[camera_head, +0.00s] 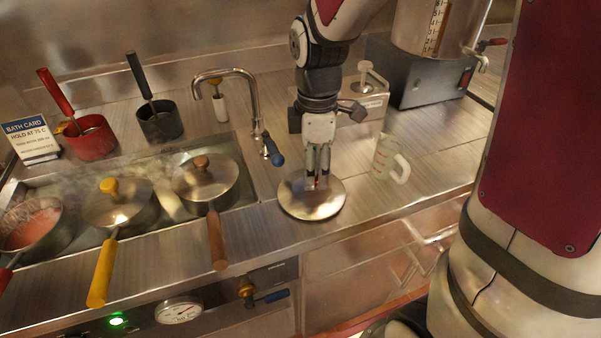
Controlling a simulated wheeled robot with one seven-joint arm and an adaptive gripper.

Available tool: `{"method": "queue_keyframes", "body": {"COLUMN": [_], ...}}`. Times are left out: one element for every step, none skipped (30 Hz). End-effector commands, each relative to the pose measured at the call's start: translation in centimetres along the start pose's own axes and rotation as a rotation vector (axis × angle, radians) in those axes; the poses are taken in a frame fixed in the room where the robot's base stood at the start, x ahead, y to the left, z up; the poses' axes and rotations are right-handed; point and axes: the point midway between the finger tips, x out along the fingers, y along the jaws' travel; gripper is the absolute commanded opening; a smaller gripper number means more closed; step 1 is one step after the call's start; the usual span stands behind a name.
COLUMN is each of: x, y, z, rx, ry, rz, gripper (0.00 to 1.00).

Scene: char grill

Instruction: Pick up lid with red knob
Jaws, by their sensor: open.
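A round steel lid (312,205) lies on the steel counter right of the sink bath. My gripper (317,186) points straight down over the middle of this lid. Its fingers are open, one on each side of a small red spot (318,178) that looks like the red knob. The fingers hide most of the knob, and I cannot tell whether they touch it.
In the bath at left sit a lidded pot with a yellow knob (117,206), a lidded pot with a brown knob (206,183) and an open pot of red sauce (30,222). A tap (252,105) stands left of my gripper. A clear measuring jug (388,158) stands to the right.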

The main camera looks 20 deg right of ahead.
Motion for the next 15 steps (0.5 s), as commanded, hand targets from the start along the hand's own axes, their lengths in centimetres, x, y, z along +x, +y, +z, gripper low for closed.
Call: {"method": "queue_keyframes", "body": {"x": [1.0, 1.4, 2.0, 2.4, 2.7, 3.1, 3.4, 3.5, 3.7, 3.7, 3.8, 3.7, 3.7, 3.7, 3.7], "y": [-0.1, -0.1, -0.1, -0.1, -0.1, -0.1, -0.1, -0.1, -0.1, -0.1, -0.1, -0.1, -0.1, -0.1, -0.1], "z": [0.0, 0.0, -0.1, -0.1, -0.1, -0.1, 0.0, 0.0, 0.0, 0.0, 0.0, 0.0, 0.0, 0.0, 0.0], "rx": [0.0, 0.0, 0.0, 0.0, 0.0, 0.0, 0.0, 0.0, 0.0, 0.0, 0.0, 0.0, 0.0, 0.001, 0.0], "ry": [-0.001, -0.001, -0.002, -0.001, -0.001, -0.001, -0.001, -0.001, -0.001, 0.0, 0.0, 0.0, 0.0, 0.0, 0.0], "rz": [-0.006, -0.005, -0.006, -0.004, -0.004, -0.004, -0.003, -0.003, -0.003, -0.003, -0.002, -0.002, -0.001, -0.001, -0.001], "gripper": [0.5, 0.5, 0.5, 0.5, 0.5, 0.5, 0.5, 0.5, 0.5, 0.5, 0.5, 0.5, 0.5, 0.5, 0.5]}}
